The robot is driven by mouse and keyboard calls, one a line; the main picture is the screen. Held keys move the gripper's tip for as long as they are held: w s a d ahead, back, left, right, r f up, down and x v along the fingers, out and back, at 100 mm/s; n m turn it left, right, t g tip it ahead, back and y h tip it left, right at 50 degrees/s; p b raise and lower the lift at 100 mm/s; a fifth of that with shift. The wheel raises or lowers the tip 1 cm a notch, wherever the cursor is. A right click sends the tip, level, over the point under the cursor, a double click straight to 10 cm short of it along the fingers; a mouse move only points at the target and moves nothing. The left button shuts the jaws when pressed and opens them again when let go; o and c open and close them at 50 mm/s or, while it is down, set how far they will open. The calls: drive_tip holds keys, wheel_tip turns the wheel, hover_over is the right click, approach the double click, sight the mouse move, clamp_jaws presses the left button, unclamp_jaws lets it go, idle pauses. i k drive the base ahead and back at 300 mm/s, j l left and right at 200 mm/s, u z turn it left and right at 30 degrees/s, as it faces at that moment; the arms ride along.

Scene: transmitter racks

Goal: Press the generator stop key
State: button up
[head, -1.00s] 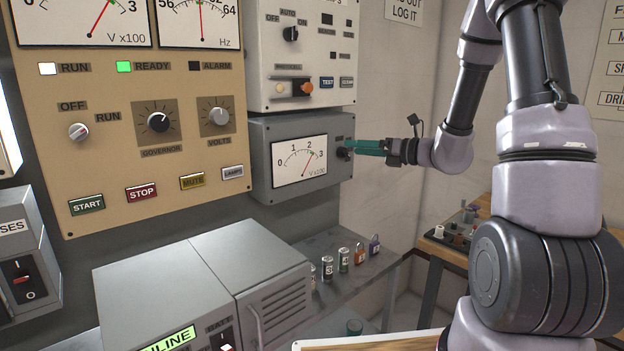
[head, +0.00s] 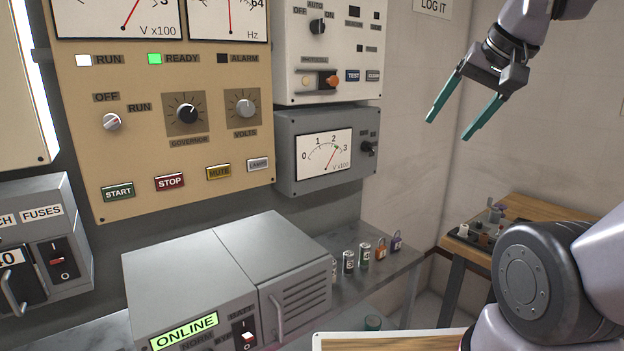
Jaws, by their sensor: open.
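The red STOP key (head: 170,181) is on the lower part of the beige generator panel (head: 88,130), between the green START key (head: 118,191) and the yellow MUTE key (head: 218,172). Nothing covers it. My gripper (head: 452,122) is open and empty, with its two teal fingers spread apart and pointing down and left. It is in the air at the upper right, in front of the pale wall and well to the right of the panel.
A grey meter box (head: 288,150) with a knob sits right of the panel, below a white control unit (head: 290,85). A grey cabinet with an ONLINE sign (head: 185,332) stands below the panel. Several small padlocks and cylinders line the shelf (head: 395,262). A wooden bench (head: 550,210) is at right.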

sight(169, 182)
drive_tip(key=j+u, duration=0.15)
drive_tip(key=u, duration=1.05)
